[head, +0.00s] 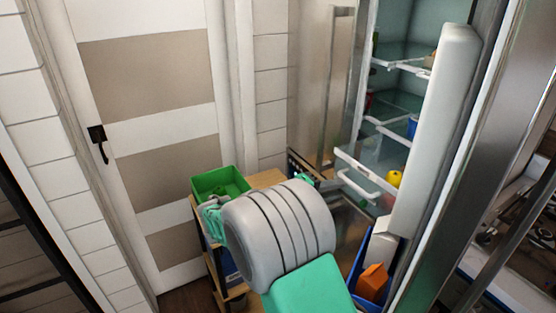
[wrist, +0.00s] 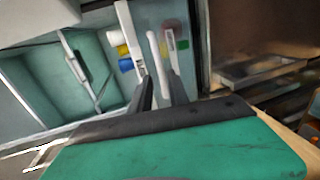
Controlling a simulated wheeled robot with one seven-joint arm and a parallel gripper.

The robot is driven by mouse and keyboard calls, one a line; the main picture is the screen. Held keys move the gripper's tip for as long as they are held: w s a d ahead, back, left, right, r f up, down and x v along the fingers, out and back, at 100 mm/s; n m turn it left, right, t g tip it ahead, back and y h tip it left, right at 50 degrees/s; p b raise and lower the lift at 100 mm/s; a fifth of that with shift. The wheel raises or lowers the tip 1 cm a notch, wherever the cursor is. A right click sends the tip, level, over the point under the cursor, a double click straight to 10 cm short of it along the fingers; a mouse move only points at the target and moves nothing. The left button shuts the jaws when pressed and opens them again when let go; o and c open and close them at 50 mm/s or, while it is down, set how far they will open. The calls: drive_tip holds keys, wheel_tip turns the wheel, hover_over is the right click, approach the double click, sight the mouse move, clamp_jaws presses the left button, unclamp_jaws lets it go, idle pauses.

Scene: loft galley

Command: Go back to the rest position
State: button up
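My gripper (wrist: 162,84) shows in the wrist view as two dark fingers with a gap between them, and I see nothing held there. Beyond the fingers is the open fridge (wrist: 100,75), with pale shelves and a few coloured items. In the head view, my large grey and green arm fills the lower middle and hides the fingers. The open fridge (head: 400,52) stands to the right of the arm in that view. I cannot tell how far the fingers are from the shelves.
A green bin (head: 222,182) sits on a wooden stand (head: 265,180) close by my arm. A white fridge door bin (head: 435,130) and a blue container (head: 365,268) holding an orange item are at right. A closed panelled door (head: 150,110) stands behind, at left.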

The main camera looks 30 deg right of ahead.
drive_tip(key=s+a+f+m+y, duration=0.2)
drive_tip(key=a+f+y, duration=0.35)
drive_tip(key=f, duration=0.45)
drive_tip(key=s+a+f+m+y, duration=0.15)
drive_tip(key=a+f+y, duration=0.25)
drive_tip(key=a+f, duration=0.45)
drive_tip(key=s+a+n+y, duration=0.1)
drive_tip(key=s+a+y, duration=0.2)
drive_tip(key=a, duration=0.5)
drive_tip(key=s+a+n+y, duration=0.2)
drive_tip(key=a+y, duration=0.1)
drive_tip(key=a, duration=0.5)
drive_tip(key=w+a+r+t, duration=0.1)
drive_tip(key=r+t, duration=0.1)
drive_tip(key=r, duration=0.3)
drive_tip(key=w+a+r+n+t, duration=0.1)
drive_tip(key=a+r+t, duration=0.1)
drive_tip(key=r, duration=0.3)
drive_tip(key=shift+r, duration=0.4)
